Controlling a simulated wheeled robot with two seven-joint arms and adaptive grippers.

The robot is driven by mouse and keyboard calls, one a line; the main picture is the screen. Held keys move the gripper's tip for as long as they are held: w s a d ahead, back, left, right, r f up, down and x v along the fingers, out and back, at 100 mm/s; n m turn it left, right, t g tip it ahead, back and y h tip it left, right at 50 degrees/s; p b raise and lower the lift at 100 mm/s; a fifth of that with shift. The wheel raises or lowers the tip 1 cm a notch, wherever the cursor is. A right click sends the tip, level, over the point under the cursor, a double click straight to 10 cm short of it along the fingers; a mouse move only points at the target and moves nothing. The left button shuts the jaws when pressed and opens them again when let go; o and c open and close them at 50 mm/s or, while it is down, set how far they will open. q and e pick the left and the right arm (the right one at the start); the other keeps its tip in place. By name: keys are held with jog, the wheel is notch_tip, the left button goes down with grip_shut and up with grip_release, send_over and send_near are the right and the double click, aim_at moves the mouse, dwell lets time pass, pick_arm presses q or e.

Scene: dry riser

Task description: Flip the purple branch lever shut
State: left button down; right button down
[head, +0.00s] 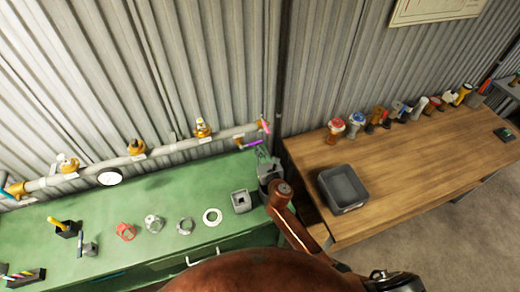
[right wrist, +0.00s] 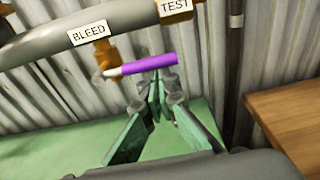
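The purple lever (head: 252,143) is on a brass branch valve (right wrist: 104,56) below the grey pipe's right end, under a BLEED label (right wrist: 88,33). In the right wrist view the purple handle (right wrist: 150,64) points right from the valve, tilted slightly up and roughly along the pipe. My right gripper (head: 263,158) is just below the lever. In the right wrist view its fingers (right wrist: 160,82) converge to tips close together under the handle's right half. They look shut with nothing between them; contact with the handle cannot be told.
The grey pipe (head: 108,165) carries several brass valves along the corrugated wall. The green bench (head: 140,210) holds rings and small fittings. A wooden table (head: 420,165) at right holds a dark grey bin (head: 343,188) and several fittings. A pink lever (head: 265,127) is near the purple one.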

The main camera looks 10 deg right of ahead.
jog(key=s+d+f+b, duration=0.1)
jog(key=s+f+b, duration=0.1)
jog(key=s, duration=0.7)
jog(key=shift+f, duration=0.25)
